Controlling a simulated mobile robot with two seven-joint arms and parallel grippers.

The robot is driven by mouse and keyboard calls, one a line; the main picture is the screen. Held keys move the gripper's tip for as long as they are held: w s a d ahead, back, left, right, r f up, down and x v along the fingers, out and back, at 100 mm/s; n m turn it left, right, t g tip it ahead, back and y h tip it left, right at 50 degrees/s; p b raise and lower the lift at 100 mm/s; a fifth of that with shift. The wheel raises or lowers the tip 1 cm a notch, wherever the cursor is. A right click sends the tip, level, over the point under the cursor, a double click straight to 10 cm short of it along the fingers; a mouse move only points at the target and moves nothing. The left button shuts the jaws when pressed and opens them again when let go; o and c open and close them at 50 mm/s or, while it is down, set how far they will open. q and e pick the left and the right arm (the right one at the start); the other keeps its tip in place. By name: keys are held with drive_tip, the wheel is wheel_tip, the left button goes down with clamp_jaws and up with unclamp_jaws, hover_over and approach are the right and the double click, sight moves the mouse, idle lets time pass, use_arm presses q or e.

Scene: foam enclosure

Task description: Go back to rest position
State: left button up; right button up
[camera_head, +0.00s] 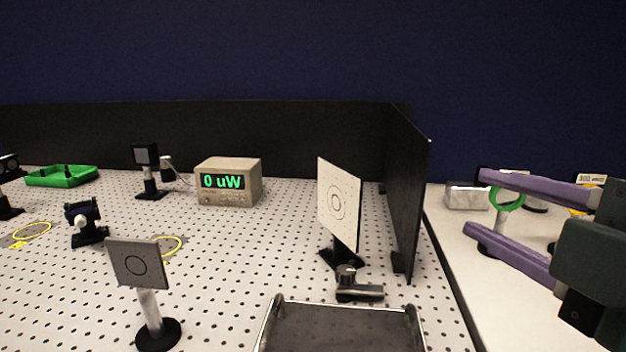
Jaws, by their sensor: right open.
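My right gripper (477,204) comes in from the right edge with two long purple fingers. The fingers are spread apart, one above the other, and point left over the white side surface. A green ring (507,197) on a pale post shows in the gap between the fingers in the picture. The upper finger overlaps the ring's top, and I cannot tell whether they touch. I see nothing clearly held. My left gripper is not in view.
A perforated board (225,270) holds a meter (229,181) reading "0 uW", a square white target (339,204), a grey target plate (137,263) and several mounts. A black panel (409,195) stands between the board and my right gripper. A dark tray (340,330) is in front.

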drive_tip(key=s+d+f+m+g+h, duration=0.3)
drive_tip(key=s+d+f+m+g, duration=0.35)
drive_tip(key=s+f, duration=0.2)
drive_tip(key=s+d+f+m+g+h, duration=0.3)
drive_tip(key=s+d+f+m+g, duration=0.3)
drive_tip(key=s, duration=0.4)
drive_tip(key=s+a+f+m+y, duration=0.2)
drive_tip(key=a+m+y, duration=0.15)
drive_tip(key=a, duration=0.55)
wheel_tip(320, 180, up, 45)
drive_tip(key=p, duration=4.5)
drive_tip(key=shift+f+n, duration=0.2)
drive_tip(key=shift+n, duration=0.2)
